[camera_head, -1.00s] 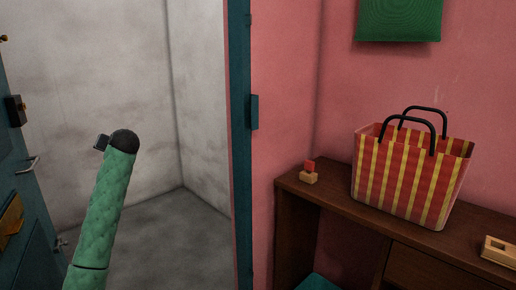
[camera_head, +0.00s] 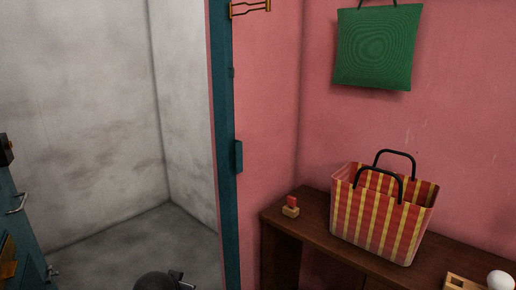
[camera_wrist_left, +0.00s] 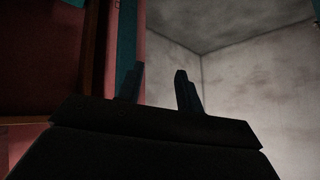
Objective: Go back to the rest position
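My left gripper (camera_wrist_left: 159,86) shows two dark fingers standing apart in the left wrist view, with nothing between them. In the head view only the dark rounded end of my left arm and a small part of the gripper (camera_head: 182,279) show at the bottom edge, in front of the grey floor. The rest of that arm is below the picture. My right gripper is in neither view.
A dark wooden table (camera_head: 284,228) stands right, bearing a red-and-yellow striped bag (camera_head: 378,216), a small red-topped wooden block (camera_head: 291,208) and a white ball (camera_head: 499,281). A green bag (camera_head: 376,48) hangs above. A teal door frame (camera_head: 226,150) borders the pale room; an open teal door (camera_head: 28,240) is left.

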